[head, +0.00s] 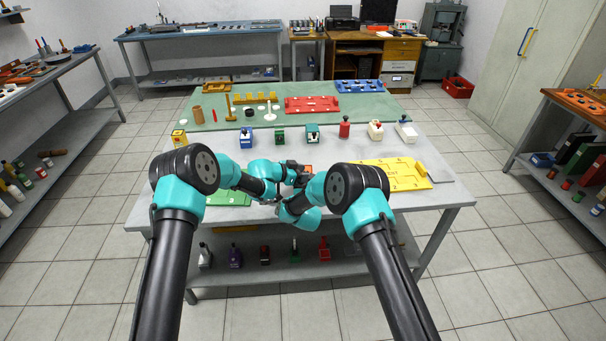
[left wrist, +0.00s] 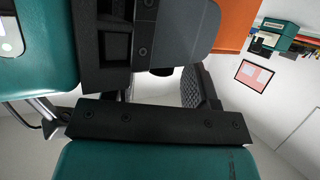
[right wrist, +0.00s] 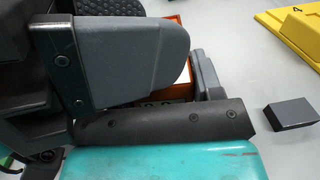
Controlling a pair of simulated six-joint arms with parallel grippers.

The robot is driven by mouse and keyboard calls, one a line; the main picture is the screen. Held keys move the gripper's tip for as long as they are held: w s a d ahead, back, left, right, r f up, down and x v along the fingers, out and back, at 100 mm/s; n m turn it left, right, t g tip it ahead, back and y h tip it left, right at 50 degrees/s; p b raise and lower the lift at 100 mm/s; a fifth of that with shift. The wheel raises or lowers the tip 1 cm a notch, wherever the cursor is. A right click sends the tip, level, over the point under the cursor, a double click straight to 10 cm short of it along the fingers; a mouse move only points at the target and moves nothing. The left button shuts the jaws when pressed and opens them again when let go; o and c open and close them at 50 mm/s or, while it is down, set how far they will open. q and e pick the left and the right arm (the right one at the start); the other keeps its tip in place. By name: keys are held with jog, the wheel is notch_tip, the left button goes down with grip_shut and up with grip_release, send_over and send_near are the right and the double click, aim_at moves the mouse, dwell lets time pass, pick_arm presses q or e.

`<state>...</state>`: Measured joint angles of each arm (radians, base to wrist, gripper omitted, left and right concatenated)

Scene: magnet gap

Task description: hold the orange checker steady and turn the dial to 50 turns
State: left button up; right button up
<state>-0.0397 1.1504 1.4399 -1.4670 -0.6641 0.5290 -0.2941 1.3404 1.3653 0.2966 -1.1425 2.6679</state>
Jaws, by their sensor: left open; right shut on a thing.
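The orange checker (head: 308,168) is up off the table between my two grippers, small and mostly covered in the head view. In the right wrist view its orange body (right wrist: 181,92) shows between the fingers of my right gripper (right wrist: 196,70), which is shut on it.
A yellow numbered tray (head: 400,175) lies at the right of the table, with a dark grey block (right wrist: 290,114) near it. A green plate (head: 228,199) lies at the left under my arm. Several small coloured items, including a red one (head: 345,130), stand in a row behind.

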pick_arm(q)
jog(key=c, duration=0.9)
jog(key=shift+w+m+g+h, duration=0.25)
jog(key=shift+m+g+h, duration=0.15)
jog(key=shift+m+g, duration=0.7)
jog(key=shift+g, duration=0.1)
jog(key=shift+w+m+g+h, duration=0.2)
jog(key=shift+m+g+h, duration=0.3)
jog(key=shift+m+g, duration=1.1)
pick_arm(e)
jog(key=shift+s+f, duration=0.1)
pick_arm(q)
jog(key=shift+w+m+g, duration=0.15)
jog(key=shift+m+g, duration=0.55)
jog(key=shift+g, duration=0.3)
pick_arm(e)
jog(key=shift+a, duration=0.1)
pick_arm(q)
jog(key=shift+m+g, duration=0.3)
jog(key=shift+g, duration=0.1)
